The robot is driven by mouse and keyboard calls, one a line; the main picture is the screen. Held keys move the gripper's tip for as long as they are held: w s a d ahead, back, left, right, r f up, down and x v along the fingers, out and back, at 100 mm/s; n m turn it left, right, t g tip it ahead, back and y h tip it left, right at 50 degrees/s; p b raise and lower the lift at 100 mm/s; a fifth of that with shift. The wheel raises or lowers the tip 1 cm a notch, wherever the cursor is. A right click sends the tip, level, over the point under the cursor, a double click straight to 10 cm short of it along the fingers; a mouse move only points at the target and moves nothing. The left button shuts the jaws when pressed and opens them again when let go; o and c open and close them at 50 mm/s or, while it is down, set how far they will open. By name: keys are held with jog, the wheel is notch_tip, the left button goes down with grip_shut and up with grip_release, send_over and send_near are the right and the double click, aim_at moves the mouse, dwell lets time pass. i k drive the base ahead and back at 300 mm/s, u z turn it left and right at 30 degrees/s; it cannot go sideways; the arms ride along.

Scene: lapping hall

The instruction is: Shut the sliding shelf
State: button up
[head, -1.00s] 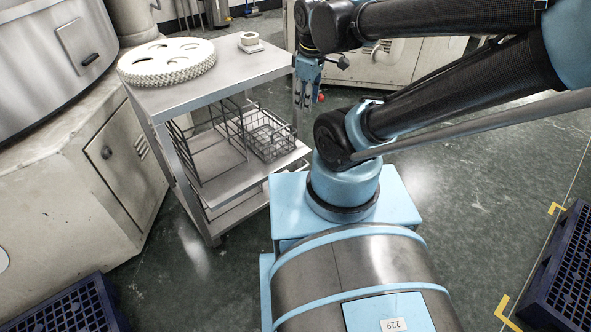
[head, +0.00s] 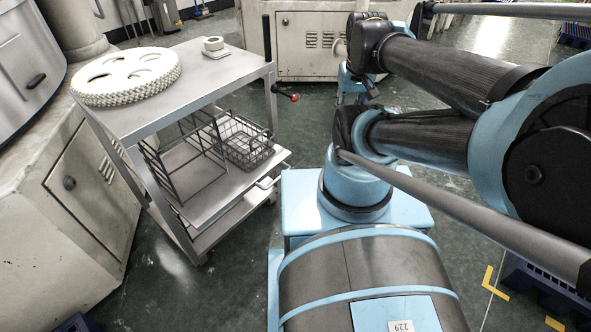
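The sliding shelf (head: 205,206) is the metal middle tier of a steel cart (head: 150,124). It juts out past the cart's top on the right side. A pale handle (head: 262,188) shows under its front edge. A wire basket (head: 243,143) and an upright wire rack (head: 185,160) stand on the shelf. My gripper (head: 352,88) is in the head view to the right of the cart, apart from the shelf. My arm hides part of it, and its fingers are too small and covered to show whether they are open.
A white toothed disc (head: 125,75) and a small ring part (head: 214,47) lie on the cart top. A cream cabinet (head: 305,45) stands behind.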

aim_at(198, 183)
jog(key=z, duration=1.25)
jog(key=k, duration=1.75)
jog(key=z, duration=0.05)
